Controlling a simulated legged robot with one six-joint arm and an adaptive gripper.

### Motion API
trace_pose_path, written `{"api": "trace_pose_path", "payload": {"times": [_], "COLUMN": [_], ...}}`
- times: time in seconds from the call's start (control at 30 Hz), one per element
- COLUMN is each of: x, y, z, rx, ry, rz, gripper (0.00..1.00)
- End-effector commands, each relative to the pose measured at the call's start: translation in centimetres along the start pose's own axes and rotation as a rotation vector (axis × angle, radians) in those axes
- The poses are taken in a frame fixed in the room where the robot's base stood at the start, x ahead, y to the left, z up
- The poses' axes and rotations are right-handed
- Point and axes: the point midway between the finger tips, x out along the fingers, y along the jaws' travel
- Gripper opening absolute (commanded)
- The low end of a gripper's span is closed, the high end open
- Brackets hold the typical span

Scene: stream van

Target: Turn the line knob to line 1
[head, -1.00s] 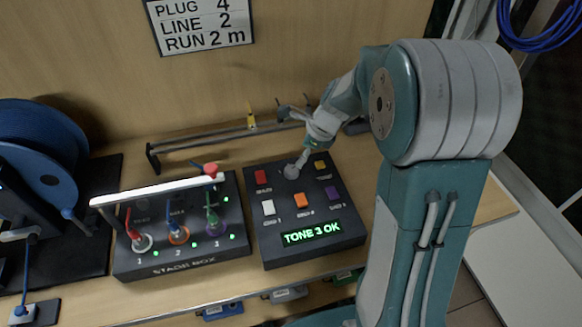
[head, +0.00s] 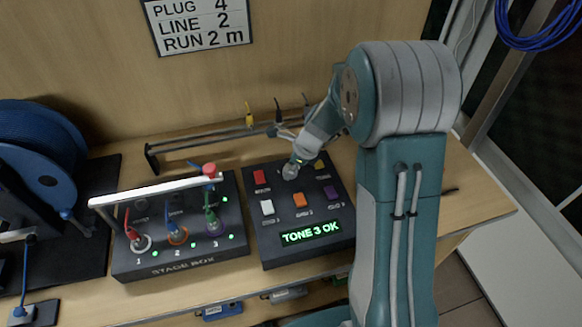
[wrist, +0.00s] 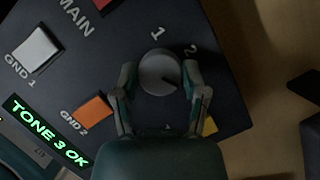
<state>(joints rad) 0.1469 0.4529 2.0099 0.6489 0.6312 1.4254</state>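The line knob (wrist: 158,72) is a round grey knob on the dark tester box (wrist: 235,95); it also shows in the head view (head: 290,171). A dark mark on the knob points to the lower right in the wrist view, not at the 1. My gripper (wrist: 157,70) has one finger on each side of the knob. The fingers are apart, with a small gap at the left one; contact at the right one is unclear. The display (head: 311,233) reads "TONE 3 OK".
White GND 1 (head: 267,207), orange GND 2 (head: 299,200), purple (head: 331,191) and red (head: 259,176) buttons sit near the knob. The stage box (head: 185,258) with coloured plugs stands left. A cable rack (head: 205,144) is behind. A wall sign (head: 197,24) reads line 2.

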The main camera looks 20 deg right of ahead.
Motion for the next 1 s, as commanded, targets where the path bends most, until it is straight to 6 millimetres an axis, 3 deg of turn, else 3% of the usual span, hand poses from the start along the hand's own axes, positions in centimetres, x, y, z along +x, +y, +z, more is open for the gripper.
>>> {"api": "trace_pose_path", "payload": {"times": [0.47, 1.0], "x": [0.18, 0.27], "y": [-0.08, -0.19], "z": [-0.11, -0.11], "rx": [-0.06, -0.473], "ry": [0.002, 0.002], "rz": [0.026, 0.199], "gripper": [0.09, 0.09]}}
